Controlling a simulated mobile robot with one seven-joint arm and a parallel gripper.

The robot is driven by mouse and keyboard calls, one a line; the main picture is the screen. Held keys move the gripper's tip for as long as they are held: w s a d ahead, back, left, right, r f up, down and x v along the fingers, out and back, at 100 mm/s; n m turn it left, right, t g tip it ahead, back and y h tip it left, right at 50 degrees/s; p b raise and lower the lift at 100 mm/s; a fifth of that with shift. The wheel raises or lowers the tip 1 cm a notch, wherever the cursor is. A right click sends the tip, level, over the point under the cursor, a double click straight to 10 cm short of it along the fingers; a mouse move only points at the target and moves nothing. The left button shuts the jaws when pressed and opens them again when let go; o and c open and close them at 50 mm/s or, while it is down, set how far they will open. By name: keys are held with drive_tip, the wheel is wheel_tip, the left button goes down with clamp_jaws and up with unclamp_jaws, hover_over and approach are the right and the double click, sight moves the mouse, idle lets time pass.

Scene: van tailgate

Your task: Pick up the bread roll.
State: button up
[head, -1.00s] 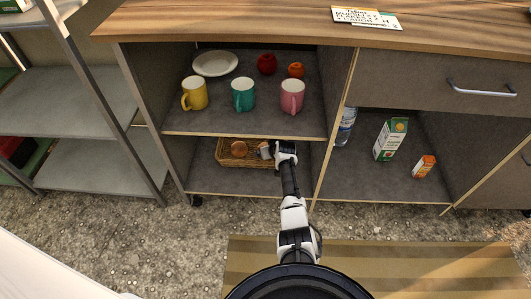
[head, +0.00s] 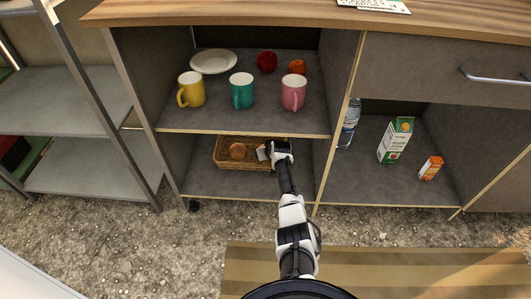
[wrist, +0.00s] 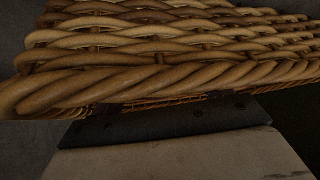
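The bread roll (head: 237,150), round and brown, lies in a wicker basket (head: 232,165) on the lower left shelf of the cabinet. My gripper (head: 262,153) is at the basket's right part, a short gap to the right of the roll in the head view. In the wrist view, the basket's woven side and thick rim (wrist: 160,85) fill the upper picture, very close. Two dark finger parts show apart below the rim, so the gripper looks open; its fingertips are hidden behind the wicker. The roll does not show in the wrist view.
The shelf board above the basket carries a yellow mug (head: 191,90), a green mug (head: 242,91), a pink mug (head: 293,88), a plate (head: 214,61) and red fruit (head: 267,62). A bottle (head: 349,122) and cartons (head: 396,140) stand right of the divider.

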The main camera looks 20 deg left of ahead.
drive_tip(key=c, duration=0.6)
drive_tip(key=shift+r, duration=0.15)
